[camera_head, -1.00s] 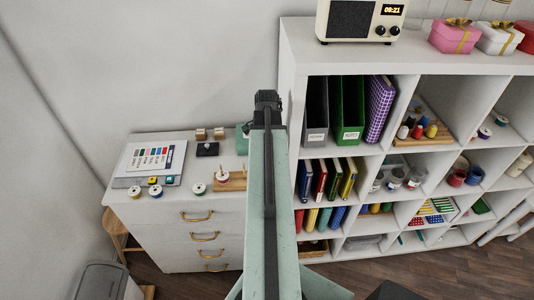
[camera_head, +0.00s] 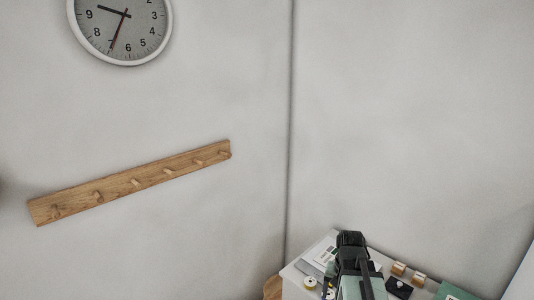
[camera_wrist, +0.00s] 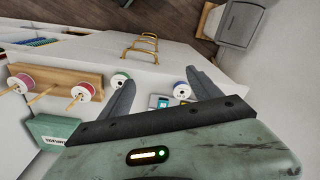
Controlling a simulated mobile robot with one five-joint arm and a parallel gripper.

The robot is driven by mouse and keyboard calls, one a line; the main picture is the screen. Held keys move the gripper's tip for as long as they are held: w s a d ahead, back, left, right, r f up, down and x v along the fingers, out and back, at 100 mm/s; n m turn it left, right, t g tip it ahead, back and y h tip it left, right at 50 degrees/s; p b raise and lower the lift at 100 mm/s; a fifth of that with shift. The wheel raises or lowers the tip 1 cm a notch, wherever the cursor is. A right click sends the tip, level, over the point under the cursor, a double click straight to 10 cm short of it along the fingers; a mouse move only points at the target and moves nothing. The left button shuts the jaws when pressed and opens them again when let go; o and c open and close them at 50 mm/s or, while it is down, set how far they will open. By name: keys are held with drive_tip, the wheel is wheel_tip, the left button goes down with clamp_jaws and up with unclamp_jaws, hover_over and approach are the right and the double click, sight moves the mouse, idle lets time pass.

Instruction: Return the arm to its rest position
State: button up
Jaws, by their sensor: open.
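My gripper (camera_wrist: 160,97) shows in the wrist view with its two dark fingers spread apart and nothing between them. It is over the white cabinet top (camera_wrist: 110,75), near several thread spools. A white-and-blue spool (camera_wrist: 181,91) lies close to the right finger, and a green-topped spool (camera_wrist: 120,78) is beside the left finger. In the head view, the dark end of my arm (camera_head: 351,242) is low in the picture, in front of the cabinet; the fingers do not show there.
A wooden rack (camera_wrist: 55,80) with pink-red spools and a green box (camera_wrist: 52,132) stand on the cabinet top. A grey bin (camera_wrist: 240,22) is on the floor. A peg rail (camera_head: 130,184) and clock (camera_head: 120,25) hang on the wall.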

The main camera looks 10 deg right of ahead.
drive_tip(key=w+a+f+n+b, duration=0.15)
drive_tip(key=a+n, duration=0.45)
drive_tip(key=a, duration=1.1)
wheel_tip(320, 180, down, 11)
drive_tip(key=s+b, duration=0.2)
drive_tip(key=b, duration=0.8)
drive_tip(key=shift+s+d+r+g+b, duration=0.15)
drive_tip(key=shift+d+r+g+b, duration=0.05)
drive_tip(key=shift+d+g+b, duration=0.1)
